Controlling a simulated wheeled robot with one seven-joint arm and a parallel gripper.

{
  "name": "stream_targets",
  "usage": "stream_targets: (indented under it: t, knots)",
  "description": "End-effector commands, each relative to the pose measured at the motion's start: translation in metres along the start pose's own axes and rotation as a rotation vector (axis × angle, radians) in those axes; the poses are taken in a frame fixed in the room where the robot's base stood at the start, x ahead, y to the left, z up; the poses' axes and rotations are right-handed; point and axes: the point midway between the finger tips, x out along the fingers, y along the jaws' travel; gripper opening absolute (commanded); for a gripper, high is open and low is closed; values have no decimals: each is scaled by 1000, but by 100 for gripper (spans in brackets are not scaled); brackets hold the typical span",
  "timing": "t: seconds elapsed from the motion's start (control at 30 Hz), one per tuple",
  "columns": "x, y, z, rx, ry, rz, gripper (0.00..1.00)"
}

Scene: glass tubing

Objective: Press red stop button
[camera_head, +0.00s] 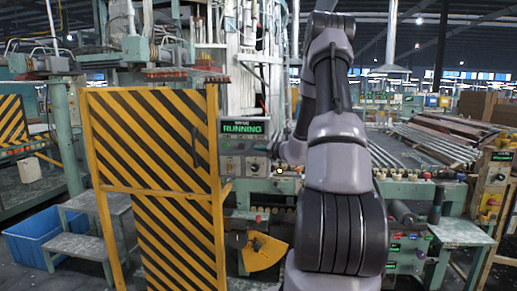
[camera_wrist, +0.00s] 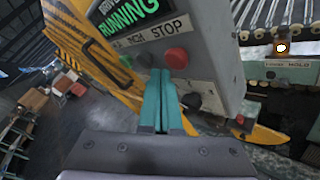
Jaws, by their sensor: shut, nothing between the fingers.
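The red stop button (camera_wrist: 176,58) sits on a grey control box (camera_wrist: 212,50), below the word STOP in the wrist view. The box's green screen (camera_wrist: 128,12) reads RUNNING. In the head view the box (camera_head: 233,166) stands left of my arm, with the RUNNING screen (camera_head: 243,127) lit on top; the red button cannot be made out there. My gripper (camera_wrist: 161,74) is shut, its two teal fingers side by side and empty. The fingertips point at the box face, just below and left of the red button in the picture. Whether they touch the box cannot be told.
A yellow-and-black striped gate (camera_head: 150,170) stands left of the box. A conveyor bed with rods (camera_head: 430,142) runs to the right. A blue bin (camera_head: 35,235) and grey steps (camera_head: 75,247) stand at the left.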

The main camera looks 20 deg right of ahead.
Motion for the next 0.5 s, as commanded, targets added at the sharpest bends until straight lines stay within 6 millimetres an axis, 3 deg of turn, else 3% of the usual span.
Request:
stream_targets:
  t: [0.5]
  knots:
    - [6,-4,4,-1,0,0,0]
